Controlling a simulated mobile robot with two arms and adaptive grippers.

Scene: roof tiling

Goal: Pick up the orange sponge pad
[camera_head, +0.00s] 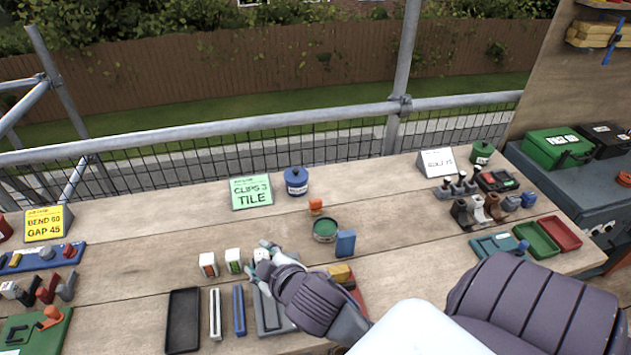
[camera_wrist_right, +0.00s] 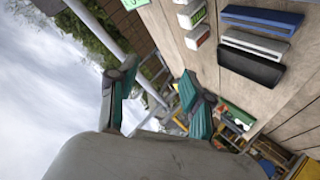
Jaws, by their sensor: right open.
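A small orange block (camera_head: 316,206) stands on the wooden bench behind a round dark green tin (camera_head: 324,230). A yellow-orange block (camera_head: 340,273) lies on a red piece, close to my right forearm. I cannot tell for sure which of the two is the sponge pad. My right gripper (camera_head: 262,256) is open, left of both blocks, by a row of small white boxes (camera_head: 233,260). In the right wrist view its two fingers (camera_wrist_right: 158,100) are spread with nothing between them. My left gripper is not in view.
A blue block (camera_head: 345,243) stands right of the green tin. A black tray (camera_head: 183,320) and long bars (camera_head: 239,310) lie at the front. A blue pot (camera_head: 296,181) and green sign (camera_head: 251,192) stand behind. Bare planks lie right of the blue block.

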